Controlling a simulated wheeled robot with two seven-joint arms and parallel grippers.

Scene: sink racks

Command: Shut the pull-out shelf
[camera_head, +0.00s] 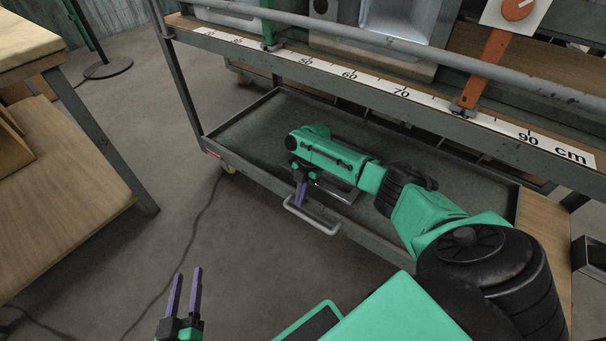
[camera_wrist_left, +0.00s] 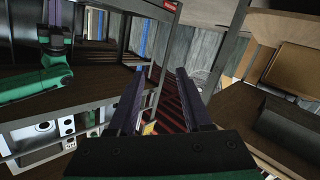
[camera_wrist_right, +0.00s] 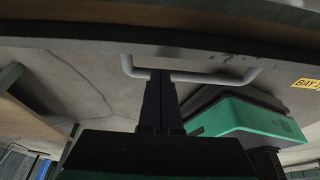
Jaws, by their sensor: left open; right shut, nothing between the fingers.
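The pull-out shelf (camera_head: 245,123) is a dark, flat tray low in the grey rack, with a raised front rim. A pale bar handle (camera_head: 310,216) is fixed to its front, and the handle also shows in the right wrist view (camera_wrist_right: 212,78). My right arm reaches across the tray. My right gripper (camera_head: 301,196) is shut and empty, with its purple fingers pointing down at the handle. In the right wrist view the fingertips (camera_wrist_right: 161,76) overlap the handle bar; whether they touch it I cannot tell. My left gripper (camera_head: 187,272) is open and empty, away from the shelf.
Above the shelf runs a rail with a centimetre scale (camera_head: 350,77) and an orange lever (camera_head: 484,68). A wooden table (camera_head: 60,200) stands at the left. Bare floor lies between table and rack, crossed by a thin dark cable (camera_head: 190,228).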

